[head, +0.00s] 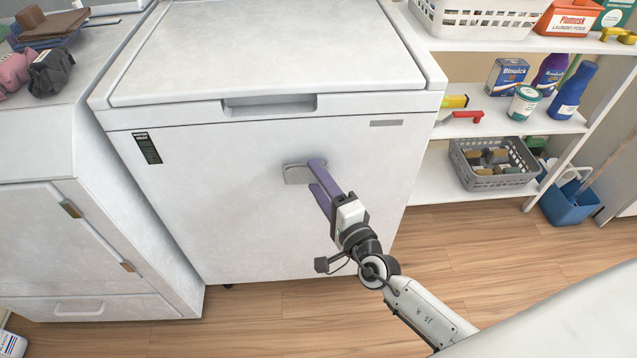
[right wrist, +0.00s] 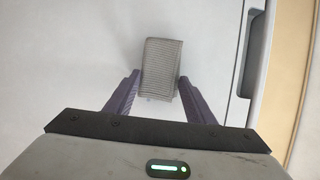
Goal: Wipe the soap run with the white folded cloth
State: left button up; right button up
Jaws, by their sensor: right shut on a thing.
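The folded cloth (head: 297,174) is a small pale grey-white pad at the front face of the white chest freezer (head: 250,220). My right gripper (head: 316,176) has purple fingers and is shut on the cloth. In the right wrist view, the ribbed cloth (right wrist: 160,68) sits between the two fingertips (right wrist: 159,80) and sticks out past them. The cloth looks against the freezer front or very close to it; I cannot tell which. I cannot make out the soap run in either view. My left gripper is out of view.
The freezer's recessed lid handle (head: 268,105) is above the cloth. A white cabinet (head: 85,230) stands at left. Shelves at right hold bottles, a white basket (head: 475,18) and a grey basket (head: 492,165). A blue bucket (head: 568,203) stands on the wooden floor (head: 455,240).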

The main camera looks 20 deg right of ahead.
jog(key=shift+w+d, duration=0.2)
jog(key=shift+w, duration=0.3)
